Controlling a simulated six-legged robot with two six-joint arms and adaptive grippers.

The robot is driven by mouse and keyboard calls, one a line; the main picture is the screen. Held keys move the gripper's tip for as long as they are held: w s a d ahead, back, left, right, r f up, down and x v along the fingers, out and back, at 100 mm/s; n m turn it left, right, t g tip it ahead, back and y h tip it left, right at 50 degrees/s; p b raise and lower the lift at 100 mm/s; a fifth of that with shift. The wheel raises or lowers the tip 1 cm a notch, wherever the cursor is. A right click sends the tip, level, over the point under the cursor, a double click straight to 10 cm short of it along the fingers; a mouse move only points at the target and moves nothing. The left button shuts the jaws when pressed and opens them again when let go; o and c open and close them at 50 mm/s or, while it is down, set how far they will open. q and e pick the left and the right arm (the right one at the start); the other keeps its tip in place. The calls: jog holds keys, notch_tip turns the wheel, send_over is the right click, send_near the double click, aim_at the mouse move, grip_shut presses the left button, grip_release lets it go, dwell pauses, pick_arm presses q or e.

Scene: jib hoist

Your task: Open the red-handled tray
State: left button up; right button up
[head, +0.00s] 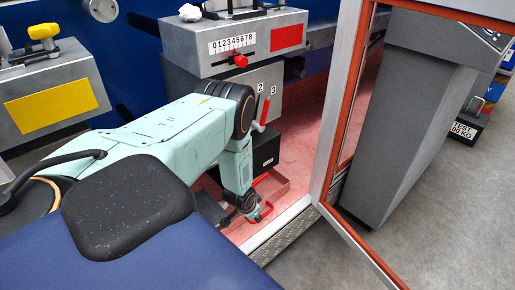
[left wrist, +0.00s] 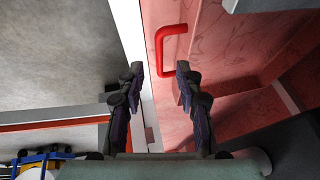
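A red tray (head: 279,190) with low walls lies on the pinkish floor beside the grey cabinet, partly hidden by my left arm. A red U-shaped handle (left wrist: 164,50) shows in the left wrist view, on a pinkish surface. In the head view, a bit of red (head: 263,211) shows at my left gripper (head: 249,209), which points down at the tray's near end. In the left wrist view my left gripper (left wrist: 160,84) has its two fingers apart, with nothing between them. The handle lies beyond the fingertips, apart from them. My right gripper is not in view.
An orange-edged door frame (head: 352,110) stands at the right of the tray, with a light metal sill (head: 285,228) in front. A red-tipped lever (head: 265,110) and a black box (head: 266,153) are close behind my left wrist. A grey column (head: 415,120) stands farther right.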

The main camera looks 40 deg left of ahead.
pick_arm(q)
jog(key=shift+b+x, duration=2.75)
jog(key=shift+x, duration=0.85)
jog(key=shift+d, duration=0.1)
grip_shut()
